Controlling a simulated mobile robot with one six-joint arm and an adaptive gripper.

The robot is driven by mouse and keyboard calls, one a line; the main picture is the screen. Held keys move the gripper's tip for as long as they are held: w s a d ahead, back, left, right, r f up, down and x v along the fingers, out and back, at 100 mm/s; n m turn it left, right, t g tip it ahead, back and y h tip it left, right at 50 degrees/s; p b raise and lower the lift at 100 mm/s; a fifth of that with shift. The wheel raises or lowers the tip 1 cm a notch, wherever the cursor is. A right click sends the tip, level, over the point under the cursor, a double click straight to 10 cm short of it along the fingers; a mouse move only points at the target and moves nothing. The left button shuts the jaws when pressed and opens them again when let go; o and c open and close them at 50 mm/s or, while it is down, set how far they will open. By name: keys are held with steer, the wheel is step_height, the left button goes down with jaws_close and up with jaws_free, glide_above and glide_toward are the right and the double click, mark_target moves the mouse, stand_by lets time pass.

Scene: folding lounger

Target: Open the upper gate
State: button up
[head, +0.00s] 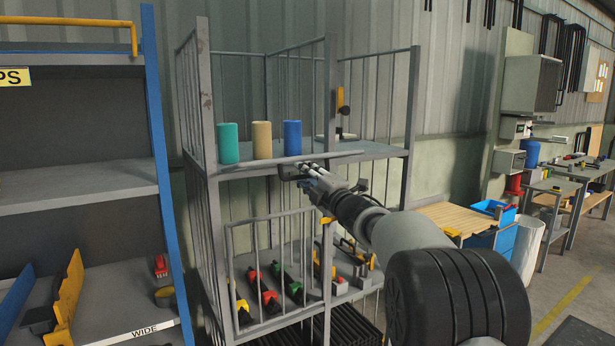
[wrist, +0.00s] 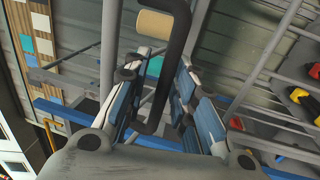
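The metal-bar rack (head: 207,110) has an upper shelf (head: 375,150) with a teal cylinder (head: 228,144), a tan cylinder (head: 262,140) and a blue cylinder (head: 293,139). A grey rail (head: 335,156) runs across the upper front; no upright bars cover the cylinders, and I cannot make out the rest of the upper gate. My gripper (head: 306,169) is at this rail, beside a dark bent handle (head: 287,172). In the wrist view the handle (wrist: 176,50) passes between the blue-padded fingers (wrist: 160,105), which stand apart; it looks close to the left finger. Contact is unclear.
A lower barred gate (head: 272,262) stands upright before the lower shelf, with several red, green and yellow items behind it. A blue-posted shelf unit (head: 165,170) stands close on the left. A wooden-topped table (head: 455,217) and blue crate (head: 503,240) are right of my arm.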

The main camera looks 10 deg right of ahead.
steer(key=shift+s, duration=0.15)
steer(key=v, duration=1.1)
steer(key=shift+s+d+f, duration=0.15)
steer(key=shift+s, duration=0.2)
steer(key=s+a+f+m+g+h, duration=0.2)
steer(key=s+f+m+g, duration=0.2)
steer(key=s, duration=1)
steer(key=s+a+f+m+g+h, duration=0.2)
steer(key=s+f+m+g, duration=0.3)
steer(key=s+f+m, duration=0.5)
steer(key=s+a+f+m+g+h, duration=0.2)
steer(key=s+f+m+g, duration=0.3)
steer(key=s, duration=1.5)
step_height(320, 180, down, 2)
steer(key=m, duration=0.2)
steer(key=shift+s+a+f+m, duration=0.2)
steer(key=shift+s+a+m, duration=0.05)
steer(key=shift+a+m, duration=0.05)
